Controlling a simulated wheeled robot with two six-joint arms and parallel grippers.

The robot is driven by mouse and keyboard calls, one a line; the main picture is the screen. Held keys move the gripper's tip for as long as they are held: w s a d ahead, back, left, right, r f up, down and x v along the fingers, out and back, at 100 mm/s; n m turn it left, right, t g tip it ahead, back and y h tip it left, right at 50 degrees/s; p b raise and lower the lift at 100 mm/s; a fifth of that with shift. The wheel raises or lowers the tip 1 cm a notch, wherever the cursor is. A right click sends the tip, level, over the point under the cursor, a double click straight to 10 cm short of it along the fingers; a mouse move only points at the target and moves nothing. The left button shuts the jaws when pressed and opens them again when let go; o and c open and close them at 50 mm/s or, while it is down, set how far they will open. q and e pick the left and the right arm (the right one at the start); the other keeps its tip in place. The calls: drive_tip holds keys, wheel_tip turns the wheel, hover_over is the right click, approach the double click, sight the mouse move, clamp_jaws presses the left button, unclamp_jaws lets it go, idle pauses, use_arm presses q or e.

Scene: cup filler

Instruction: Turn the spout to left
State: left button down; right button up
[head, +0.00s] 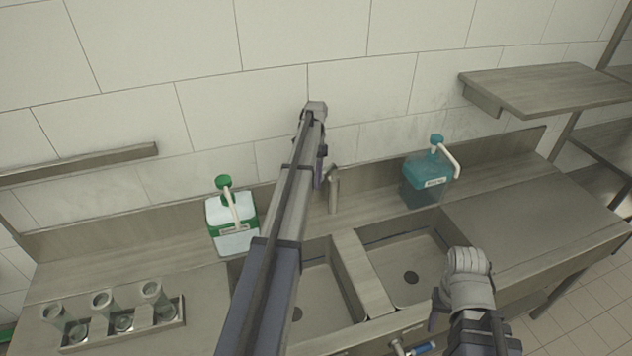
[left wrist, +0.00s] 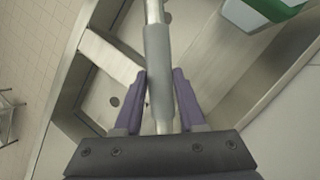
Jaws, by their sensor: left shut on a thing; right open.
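The grey cylindrical spout (left wrist: 158,75) runs lengthwise through the left wrist view. My left gripper (left wrist: 160,100) has its two purple fingers on either side of the spout, shut on it. In the head view, my left arm crosses the middle and hides most of the spout and part of the sink; the left gripper (head: 319,170) shows only as a purple sliver beside a short metal upright of the faucet (head: 334,192). My right gripper (head: 437,310) is open and empty at the lower right, in front of the sink edge; its fingers are partly hidden.
A double sink has a right basin (head: 405,270) and a left basin (head: 318,290), with a divider (head: 362,275) between. A green-topped dispenser (head: 222,212) stands left, a teal dispenser (head: 424,183) right. Several glasses sit in a tray (head: 120,338) at lower left. A shelf (head: 545,88) juts out upper right.

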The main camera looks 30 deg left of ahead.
use_arm(q)
drive_tip(key=shift+w+a, duration=0.1)
drive_tip(key=shift+a, duration=0.05)
drive_tip(key=c, duration=0.5)
unclamp_jaws()
drive_tip(key=shift+r, duration=0.1)
drive_tip(key=p+v, duration=0.7)
drive_tip(key=shift+r, duration=0.3)
drive_tip(key=shift+w, duration=0.15)
